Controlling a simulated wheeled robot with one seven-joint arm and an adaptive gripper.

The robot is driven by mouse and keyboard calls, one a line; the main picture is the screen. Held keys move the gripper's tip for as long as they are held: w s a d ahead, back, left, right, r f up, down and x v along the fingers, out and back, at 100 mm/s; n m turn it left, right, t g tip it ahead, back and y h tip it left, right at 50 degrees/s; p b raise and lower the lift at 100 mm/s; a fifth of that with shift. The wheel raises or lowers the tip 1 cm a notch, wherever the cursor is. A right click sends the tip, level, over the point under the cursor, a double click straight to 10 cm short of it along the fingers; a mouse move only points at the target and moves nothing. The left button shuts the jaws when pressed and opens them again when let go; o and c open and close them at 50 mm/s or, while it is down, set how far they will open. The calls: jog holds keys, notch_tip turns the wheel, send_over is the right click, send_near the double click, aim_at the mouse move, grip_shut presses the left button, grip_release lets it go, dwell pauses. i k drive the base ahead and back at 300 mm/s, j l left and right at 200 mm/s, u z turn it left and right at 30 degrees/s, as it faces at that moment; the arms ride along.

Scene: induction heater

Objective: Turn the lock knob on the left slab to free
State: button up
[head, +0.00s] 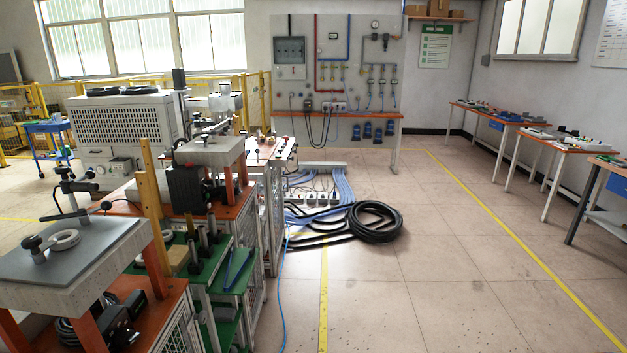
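A thick grey slab (88,248) stands at the lower left on orange supports. A black knob (32,243) sits near its left edge, beside a pale ring (64,240). A black-tipped lever (105,206) lies at the back right. I cannot tell which of these is the lock knob, or its setting. A second, smaller slab (215,151) stands farther back on orange legs, with metal fittings on top. My gripper is not in view.
Wooden posts (153,205) and a green shelf (206,265) stand right of the left slab. A blue cable (281,290) runs along the floor. A black hose coil (374,222) lies mid-floor. Open floor (450,270) extends to the right, up to the side tables (563,145).

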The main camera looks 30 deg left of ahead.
aim_at(33, 242)
jog(key=i+j+u, duration=0.1)
jog(key=i+u, duration=0.15)
jog(key=u, duration=0.2)
jog(key=i+u, duration=0.2)
jog(key=u, duration=0.25)
jog(key=i+u, duration=0.25)
jog(key=u, duration=0.2)
jog(key=i+l+u, duration=0.2)
jog(key=u, duration=0.2)
